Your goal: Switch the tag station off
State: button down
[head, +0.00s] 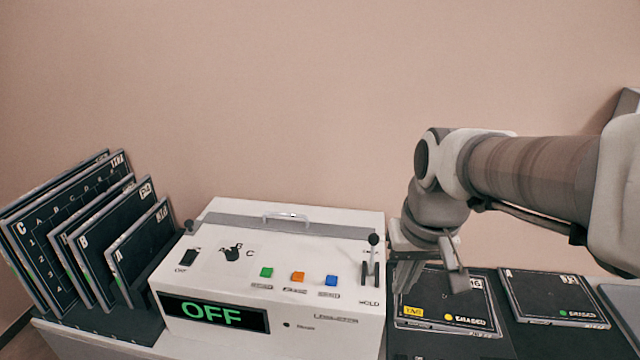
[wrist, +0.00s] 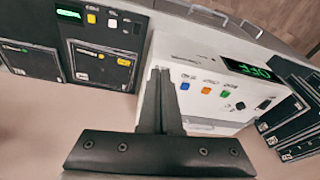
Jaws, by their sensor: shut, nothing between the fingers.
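Green (head: 266,272), orange (head: 297,277) and blue (head: 331,281) buttons lie along the front. A lever (head: 373,255) stands at the right. My gripper (head: 456,284) is shut and empty, right of the station; its fingers also show in the wrist view (wrist: 160,78).
Several dark plates (head: 105,245) lean in a rack left of the station. A plate with a yellow tag (head: 440,305) lies below my gripper, and another with a green light (head: 553,297) lies to its right. A handle (head: 288,217) is at the station's back. A plain wall stands behind.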

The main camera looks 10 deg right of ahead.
jog(key=w+d+f+m+g+b, duration=0.1)
jog(key=w+d+f+g+b, duration=0.2)
jog(key=w+f, duration=0.45)
jog(key=m+g+b, duration=0.1)
jog(key=g, duration=0.1)
send_over(403, 358)
jog(key=w+x, duration=0.2)
jog(key=x, duration=0.9)
jog(key=shift+y, duration=0.3)
jog(key=x, duration=0.4)
jog(key=b+x, duration=0.1)
jog(key=x, duration=0.4)
jog(key=w+b+x, duration=0.1)
jog(key=x, duration=0.3)
jog(key=shift+a+f, duration=0.25)
jog(key=shift+f, duration=0.25)
jog(key=shift+b, duration=0.3)
